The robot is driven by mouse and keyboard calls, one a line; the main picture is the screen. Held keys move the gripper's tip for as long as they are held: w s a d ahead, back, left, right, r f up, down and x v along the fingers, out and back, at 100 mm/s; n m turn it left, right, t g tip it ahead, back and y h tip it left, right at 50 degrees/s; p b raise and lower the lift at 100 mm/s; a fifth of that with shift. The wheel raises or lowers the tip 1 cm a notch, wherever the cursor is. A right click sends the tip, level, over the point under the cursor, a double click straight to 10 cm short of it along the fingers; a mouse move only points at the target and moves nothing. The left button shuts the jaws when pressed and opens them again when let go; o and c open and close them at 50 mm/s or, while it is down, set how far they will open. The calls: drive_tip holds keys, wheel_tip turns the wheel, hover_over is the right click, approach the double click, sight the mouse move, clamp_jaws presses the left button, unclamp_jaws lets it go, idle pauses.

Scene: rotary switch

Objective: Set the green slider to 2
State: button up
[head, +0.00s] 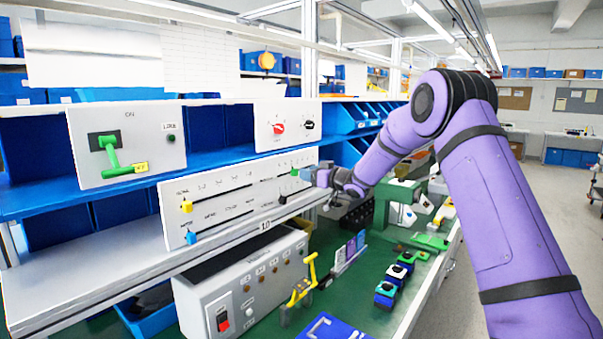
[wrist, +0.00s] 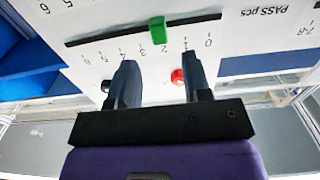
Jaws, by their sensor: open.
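The slider panel (head: 236,197) is a white board with several slots. The green slider (head: 294,172) sits at the right part of the upper row in the head view. The wrist view is upside down and shows the green slider (wrist: 158,30) on its dark slot, beside about the 2 mark, between 3 and 1. My gripper (wrist: 157,62) is open, its fingers apart on either side of the slider's line. Whether they touch the panel I cannot tell. In the head view my gripper (head: 318,178) is just right of the slider.
A yellow slider (head: 186,206) and a blue slider (head: 191,238) are at the panel's left. Above is a board with a red dial (head: 278,127) and a black one. A green lever (head: 110,155) is at upper left. A grey box (head: 245,285) and small blocks stand below.

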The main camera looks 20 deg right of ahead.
drive_tip(key=v, duration=0.6)
idle(0.3)
drive_tip(key=s+d+r+m+g+h, duration=0.1)
drive_tip(key=s+r+m+h, duration=0.2)
drive_tip(key=s+r+h, duration=0.55)
drive_tip(key=s+d+r+m+h, duration=0.1)
drive_tip(key=s+r+m+h, duration=0.3)
drive_tip(key=s, duration=0.8)
drive_tip(key=s+a+f+g, duration=0.1)
drive_tip(key=s+f+g, duration=0.1)
drive_tip(key=s, duration=0.9)
drive_tip(key=s+a+f+g+y, duration=0.1)
drive_tip(key=s+f+g, duration=0.1)
drive_tip(key=s, duration=1)
drive_tip(key=s+a+f+g+y, duration=0.1)
drive_tip(key=s+a+f+g, duration=0.1)
drive_tip(key=s, duration=0.9)
drive_tip(key=shift+s+f+g, duration=0.4)
drive_tip(key=shift+f+g, duration=0.05)
drive_tip(key=shift+g, duration=0.75)
